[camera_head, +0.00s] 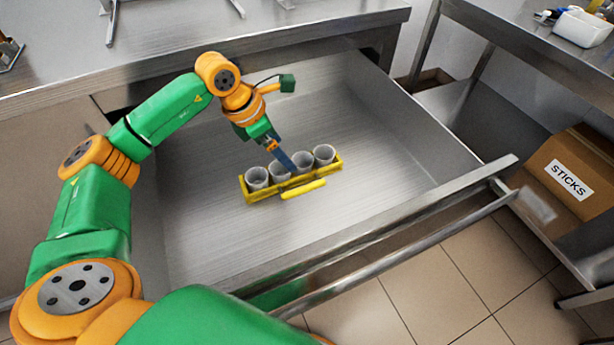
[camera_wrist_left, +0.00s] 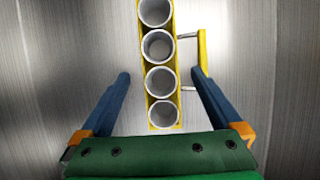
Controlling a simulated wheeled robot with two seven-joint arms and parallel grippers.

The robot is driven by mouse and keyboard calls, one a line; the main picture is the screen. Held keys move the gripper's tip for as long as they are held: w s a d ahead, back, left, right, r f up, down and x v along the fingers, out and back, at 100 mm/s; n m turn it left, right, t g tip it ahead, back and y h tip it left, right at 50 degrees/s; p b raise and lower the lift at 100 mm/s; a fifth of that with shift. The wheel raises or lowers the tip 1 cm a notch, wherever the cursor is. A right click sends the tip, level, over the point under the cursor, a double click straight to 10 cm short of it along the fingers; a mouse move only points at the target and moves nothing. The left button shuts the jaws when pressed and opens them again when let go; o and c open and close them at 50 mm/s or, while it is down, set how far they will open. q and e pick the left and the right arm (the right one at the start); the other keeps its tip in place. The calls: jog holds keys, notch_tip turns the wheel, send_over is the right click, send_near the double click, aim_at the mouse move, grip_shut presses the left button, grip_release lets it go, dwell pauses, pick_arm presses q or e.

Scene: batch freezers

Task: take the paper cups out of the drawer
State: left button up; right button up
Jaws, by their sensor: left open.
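Several white paper cups (camera_head: 257,178) stand upright in a row in a yellow holder (camera_head: 335,170) on the floor of the open drawer (camera_head: 230,235). The cups (camera_wrist_left: 158,47) and the yellow holder (camera_wrist_left: 178,18) also show in the left wrist view. The holder has a yellow handle (camera_head: 303,189) on its near side. My left gripper (camera_head: 288,163) is over the row of cups, pointing down. In the left wrist view its blue fingers (camera_wrist_left: 160,73) are apart, one on each side of the row. I cannot tell whether they touch it. My right gripper is out of view.
The metal worktop (camera_head: 190,35) lies behind the drawer. The drawer's front bar (camera_head: 400,235) crosses the near side. A cardboard box marked STICKS (camera_head: 565,180) stands on a shelf at right. The drawer floor around the holder is clear.

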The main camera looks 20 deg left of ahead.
aim_at(296, 178)
pick_arm(q)
jog(key=x, duration=0.7)
jog(key=shift+a+f, duration=0.15)
jog(key=shift+s, duration=0.1)
jog(key=c, duration=1.6)
jog(key=shift+o, duration=0.2)
